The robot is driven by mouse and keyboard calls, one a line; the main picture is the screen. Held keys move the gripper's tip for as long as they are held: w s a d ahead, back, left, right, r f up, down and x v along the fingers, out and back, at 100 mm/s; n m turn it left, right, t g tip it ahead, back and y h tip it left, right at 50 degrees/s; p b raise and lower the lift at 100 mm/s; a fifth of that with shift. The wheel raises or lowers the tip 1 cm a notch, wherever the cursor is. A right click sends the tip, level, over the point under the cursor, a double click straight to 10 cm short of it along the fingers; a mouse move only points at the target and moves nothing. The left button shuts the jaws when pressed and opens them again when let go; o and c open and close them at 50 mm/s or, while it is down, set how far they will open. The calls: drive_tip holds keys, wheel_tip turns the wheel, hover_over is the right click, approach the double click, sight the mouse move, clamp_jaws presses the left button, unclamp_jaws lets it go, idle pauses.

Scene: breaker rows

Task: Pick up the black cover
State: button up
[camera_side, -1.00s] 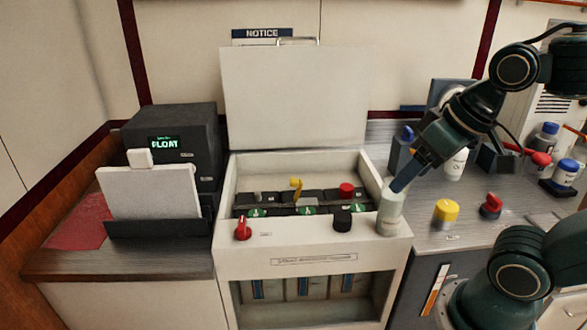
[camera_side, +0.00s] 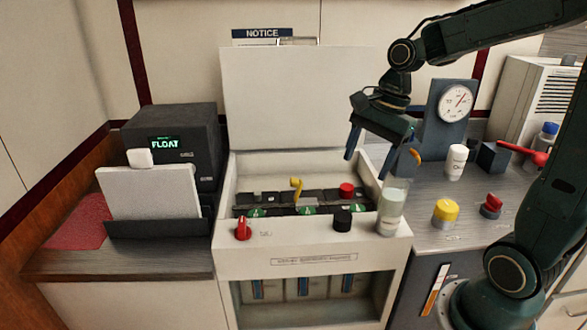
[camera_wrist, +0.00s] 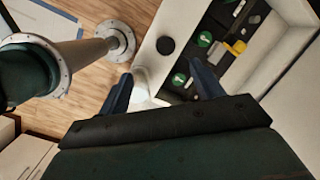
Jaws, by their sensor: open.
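The black cover (camera_side: 342,219) is a small dark cylinder standing on the front ledge of the white breaker box (camera_side: 315,261). It also shows in the wrist view as a dark round disc (camera_wrist: 165,45). My gripper (camera_side: 367,161) is open and empty, above and behind the right end of the box, up and to the right of the black cover. In the wrist view my gripper (camera_wrist: 160,92) has its two blue fingers spread apart, with the cover beyond them near the top.
A pale translucent bottle (camera_side: 391,208) stands just right of the cover on the ledge. A red knob (camera_side: 243,228) is at the ledge's left end. Inside the box are a yellow lever (camera_side: 296,187) and a red cap (camera_side: 346,189). A yellow-topped jar (camera_side: 445,212) stands right.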

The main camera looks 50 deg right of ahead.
drive_tip(key=d+m, duration=0.1)
drive_tip(key=w+f+m, duration=0.1)
drive_tip(key=w+d+f+m, duration=0.1)
drive_tip(key=m, duration=0.1)
drive_tip(key=shift+d+f+g+y, duration=0.1)
drive_tip(key=shift+d+g+y, duration=0.2)
drive_tip(key=shift+y, duration=0.1)
hover_over(344, 216)
drive_tip(key=d, duration=0.2)
drive_tip(key=shift+s+a+f, duration=0.1)
drive_tip(key=shift+s+f, duration=0.05)
drive_tip(key=shift+f, duration=1.85)
drive_tip(key=shift+s+a+f, duration=0.1)
drive_tip(key=shift+s+f, duration=0.05)
drive_tip(key=shift+f, duration=1.85)
drive_tip(key=shift+f, duration=0.1)
drive_tip(key=shift+x, duration=2.65)
drive_tip(key=c, duration=1.1)
drive_tip(key=shift+o, duration=0.2)
